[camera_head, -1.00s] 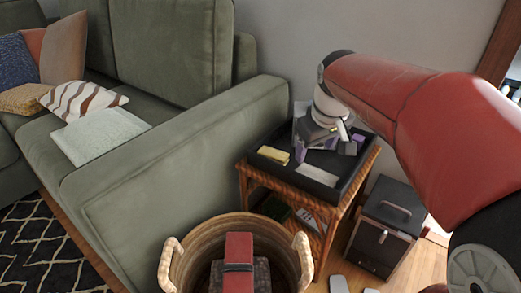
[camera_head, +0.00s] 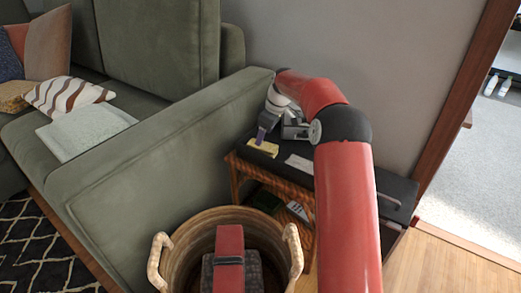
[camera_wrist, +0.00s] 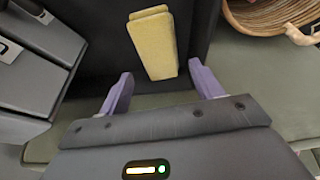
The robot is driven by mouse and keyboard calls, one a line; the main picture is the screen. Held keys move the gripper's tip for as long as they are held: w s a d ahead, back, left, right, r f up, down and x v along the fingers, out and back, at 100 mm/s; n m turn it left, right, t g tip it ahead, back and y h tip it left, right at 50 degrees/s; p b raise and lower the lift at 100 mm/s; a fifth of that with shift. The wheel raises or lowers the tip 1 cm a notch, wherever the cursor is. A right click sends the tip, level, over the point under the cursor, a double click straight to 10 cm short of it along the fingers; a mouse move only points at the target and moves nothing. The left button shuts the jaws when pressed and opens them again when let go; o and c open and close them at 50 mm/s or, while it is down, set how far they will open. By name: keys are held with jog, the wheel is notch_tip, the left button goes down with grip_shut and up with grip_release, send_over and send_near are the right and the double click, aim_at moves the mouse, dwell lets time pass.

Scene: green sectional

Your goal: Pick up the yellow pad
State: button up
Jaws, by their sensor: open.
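The yellow pad (camera_head: 263,148) lies on the dark top of the wicker side table (camera_head: 240,166), near its left edge. In the wrist view the yellow pad (camera_wrist: 155,45) shows as a small upright-looking stack on the dark surface, just beyond my fingertips. My gripper (camera_wrist: 161,82) has two purple fingers spread apart with nothing between them. The pad sits roughly in line with the gap, its near end close to the fingertips. In the head view my gripper (camera_head: 264,134) is right above or beside the pad; the exact gap cannot be told.
A white card or paper (camera_head: 299,163) lies right of the pad. A grey device (camera_wrist: 35,50) stands left in the wrist view. A wicker basket (camera_head: 185,240) stands in front of the table. The green sofa (camera_head: 150,170) borders the left side.

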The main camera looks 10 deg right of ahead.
aim_at(263, 145)
jog(key=x, duration=0.5)
jog(key=shift+s+d+f, duration=0.1)
jog(key=shift+d+f, duration=0.2)
jog(key=shift+c, duration=0.2)
jog(key=c, duration=0.7)
